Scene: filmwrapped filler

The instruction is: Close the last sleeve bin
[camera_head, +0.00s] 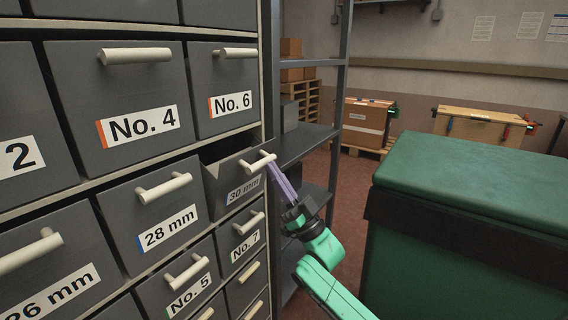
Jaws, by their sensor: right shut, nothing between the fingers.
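The 30 mm bin (232,186) in the grey drawer cabinet stands pulled out a little, with its dark inside showing over its front. Its pale bar handle (261,162) is at the upper right of its front. My right gripper (272,168) has its purple fingers shut, with their tips at the right end of this handle. I cannot tell whether they touch it. The neighbouring 28 mm bin (166,222) sits flush in its row. My left gripper is out of view.
Other labelled bins, such as No. 4 (136,103) and No. 6 (223,88), look closed. A grey metal shelf unit (341,95) stands just right of the cabinet. A large green covered box (470,185) fills the right side. Cartons on pallets (366,122) stand at the back.

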